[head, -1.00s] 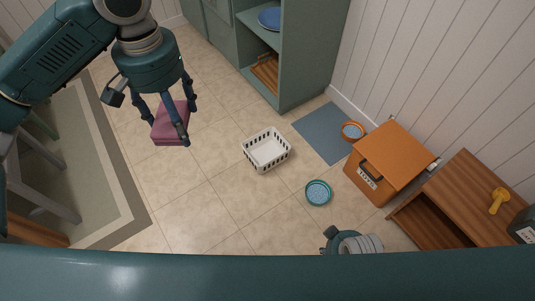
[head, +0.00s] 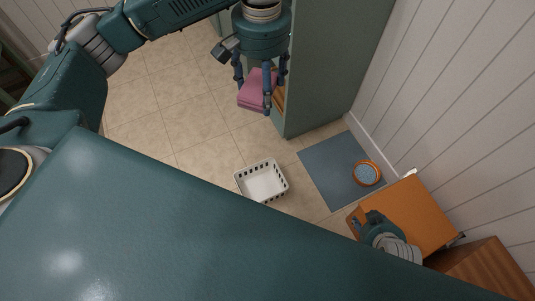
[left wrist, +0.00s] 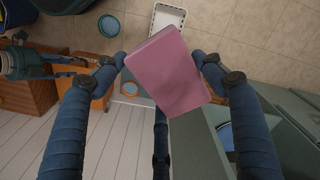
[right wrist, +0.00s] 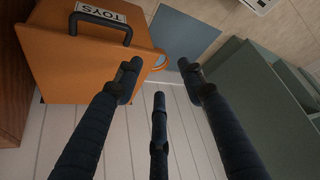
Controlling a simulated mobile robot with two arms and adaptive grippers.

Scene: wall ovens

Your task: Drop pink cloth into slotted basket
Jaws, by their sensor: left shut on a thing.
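The folded pink cloth (head: 257,90) is held in my left gripper (head: 264,92), above the floor beside the green cabinet. In the left wrist view the cloth (left wrist: 170,72) sits between the fingers. The white slotted basket (head: 261,182) stands on the tiled floor, below the cloth in the head view, and looks empty. Part of the basket (left wrist: 167,18) shows behind the cloth in the left wrist view. My right gripper (right wrist: 158,75) has its fingers spread with nothing between them. In the head view it is over the orange toy box (head: 423,212).
A blue-grey mat (head: 335,172) with an orange bowl (head: 367,173) lies by the wall. The green cabinet (head: 335,65) stands behind the basket. A teal bowl (left wrist: 109,26) shows in the left wrist view. A wooden unit (head: 487,270) is at the lower right.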

